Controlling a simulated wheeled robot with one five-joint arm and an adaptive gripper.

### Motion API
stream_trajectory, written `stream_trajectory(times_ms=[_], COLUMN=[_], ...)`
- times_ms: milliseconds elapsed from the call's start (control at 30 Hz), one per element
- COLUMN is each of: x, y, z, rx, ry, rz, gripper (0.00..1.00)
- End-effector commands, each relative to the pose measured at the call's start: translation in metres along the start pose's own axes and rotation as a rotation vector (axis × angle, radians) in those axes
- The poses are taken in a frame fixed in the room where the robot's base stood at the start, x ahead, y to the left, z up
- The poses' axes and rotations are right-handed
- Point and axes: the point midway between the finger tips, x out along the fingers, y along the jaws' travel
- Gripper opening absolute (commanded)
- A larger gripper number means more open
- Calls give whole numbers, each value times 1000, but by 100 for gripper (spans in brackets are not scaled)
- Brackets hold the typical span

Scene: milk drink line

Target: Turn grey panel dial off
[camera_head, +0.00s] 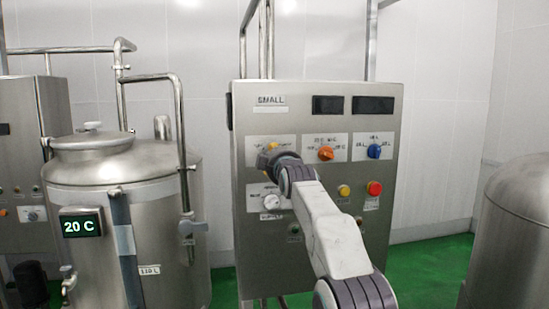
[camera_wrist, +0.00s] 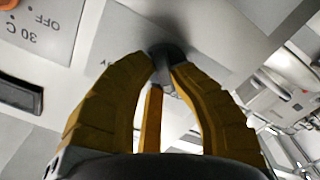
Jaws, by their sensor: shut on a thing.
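The grey panel (camera_head: 315,230) labelled SMALL stands upright in the middle of the head view. My gripper (camera_head: 266,159) is at its upper left dial plate and hides most of that dial. In the wrist view, the yellow fingers of my gripper (camera_wrist: 166,68) are closed around a dark grey dial (camera_wrist: 165,49) on the panel face. A plate (camera_wrist: 42,30) at the upper left reads OFF and 30 C. The dial's pointer direction cannot be told.
Right of my gripper are an orange dial (camera_head: 326,153), a blue dial (camera_head: 374,151) and a red button (camera_head: 375,188). A white dial (camera_head: 271,201) is below. A steel tank (camera_head: 165,230) with a 20 C display (camera_head: 81,226) stands left; another tank (camera_head: 515,235) stands right.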

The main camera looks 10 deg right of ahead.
Motion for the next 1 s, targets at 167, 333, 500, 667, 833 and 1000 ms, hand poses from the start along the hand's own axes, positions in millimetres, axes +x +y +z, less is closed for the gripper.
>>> stream_trajectory(times_ms=[167, 333, 500, 667, 833, 1000], x=[-1, -1, -1, 0, 0, -1], y=[3, 3, 2, 1, 1, 1], z=[-4, -4, -3, -2, -1, -1], rx=[-5, -5, -4, -4, -3, -3], ry=[9, 9, 7, 4, 2, 1], rz=[7, 7, 6, 3, 2, 1], gripper=[0, 0, 30, 44, 46, 46])
